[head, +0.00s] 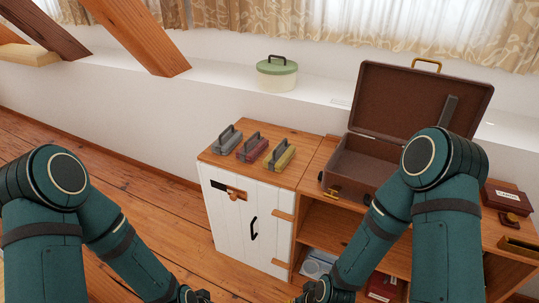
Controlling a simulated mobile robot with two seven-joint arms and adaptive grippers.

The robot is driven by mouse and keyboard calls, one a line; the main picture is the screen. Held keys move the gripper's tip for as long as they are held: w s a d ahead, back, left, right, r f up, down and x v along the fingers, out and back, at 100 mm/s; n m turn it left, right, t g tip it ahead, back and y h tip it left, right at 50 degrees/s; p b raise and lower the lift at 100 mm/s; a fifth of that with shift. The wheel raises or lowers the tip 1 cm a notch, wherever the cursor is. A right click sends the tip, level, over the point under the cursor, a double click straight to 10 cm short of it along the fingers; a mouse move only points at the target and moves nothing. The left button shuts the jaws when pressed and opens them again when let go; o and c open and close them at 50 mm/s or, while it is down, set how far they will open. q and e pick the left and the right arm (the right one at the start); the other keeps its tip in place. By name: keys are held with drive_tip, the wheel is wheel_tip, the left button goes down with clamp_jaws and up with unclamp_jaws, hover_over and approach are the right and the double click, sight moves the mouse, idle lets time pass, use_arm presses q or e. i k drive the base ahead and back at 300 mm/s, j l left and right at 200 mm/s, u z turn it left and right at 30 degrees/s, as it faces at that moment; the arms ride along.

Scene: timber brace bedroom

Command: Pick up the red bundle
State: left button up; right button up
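The red bundle (252,149) lies on the wooden top of the white cabinet, between a grey bundle (228,140) and a yellow bundle (279,154). Each has a dark handle on top. My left gripper (196,297) and my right gripper (312,294) are at the bottom edge of the head view, low in front of the cabinet and apart from the bundles. Both are cut off by the frame, so their fingers cannot be made out.
An open brown suitcase (366,165) stands right of the bundles. A green-lidded pot (277,75) sits on the ledge behind. Timber beams (137,35) slope at upper left. The white cabinet (235,225) has a dark handle. Small boxes (505,197) are at far right.

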sight(255, 145)
drive_tip(key=i+z, duration=0.1)
drive_tip(key=z, duration=0.35)
drive_tip(key=j+z, duration=0.15)
drive_tip(key=z, duration=0.25)
drive_tip(key=i+j+z, duration=0.1)
drive_tip(key=z, duration=0.35)
drive_tip(key=i+j+z, duration=0.1)
drive_tip(key=j+z, duration=0.15)
drive_tip(key=j, duration=0.25)
drive_tip(key=j+z, duration=0.25)
drive_tip(key=j, duration=0.2)
drive_tip(key=i+j, duration=0.05)
